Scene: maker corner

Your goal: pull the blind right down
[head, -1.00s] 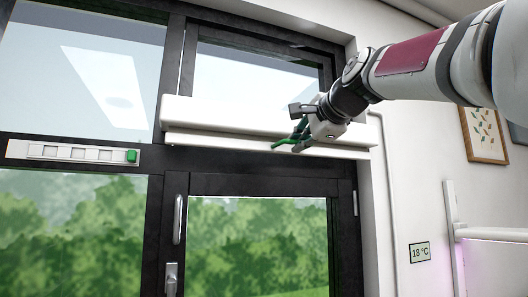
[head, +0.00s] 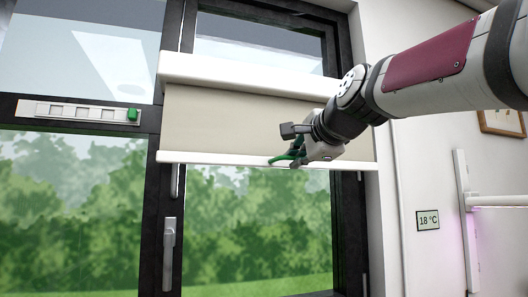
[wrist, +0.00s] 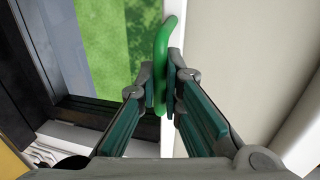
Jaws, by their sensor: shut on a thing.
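The blind (head: 235,122) is a beige cloth hanging from a white casing (head: 240,75) over the right-hand window. Its white bottom bar (head: 215,158) is level and covers the upper part of the lower pane. A green pull loop (wrist: 163,55) is on the bar. My gripper (head: 290,158) is shut on the green loop, at the right half of the bar. In the wrist view, my gripper (wrist: 164,88) has its two fingers on either side of the loop, with the cloth (wrist: 240,50) to the right.
A white strip with a green slider (head: 133,115) is on the left frame. A thermometer display (head: 428,220) and a white rail (head: 463,220) are on the right wall. The glass below the bar is clear.

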